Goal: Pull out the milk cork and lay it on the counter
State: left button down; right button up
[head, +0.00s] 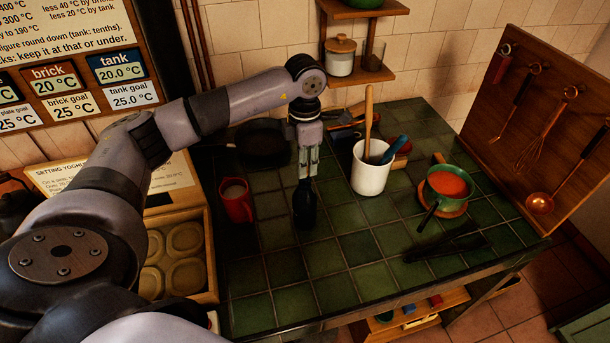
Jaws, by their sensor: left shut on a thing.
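My left gripper (306,172) points straight down over the green-tiled counter (335,255). It is shut at the top of a dark blue bottle (304,206), which stands upright on the tiles. The milk cork is at most a small bit between the fingertips and is mostly hidden by them. I cannot tell whether the cork is still seated in the bottle's mouth. My right gripper is not in view.
A red mug (236,201) stands left of the bottle. A white crock (370,174) with utensils is to the right, and a green pot (446,188) with orange contents is further right. A dark pan (262,143) lies behind.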

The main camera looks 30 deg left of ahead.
pick_arm(q)
jog(key=shift+r+p, duration=1.8)
jog(key=shift+r, duration=1.4)
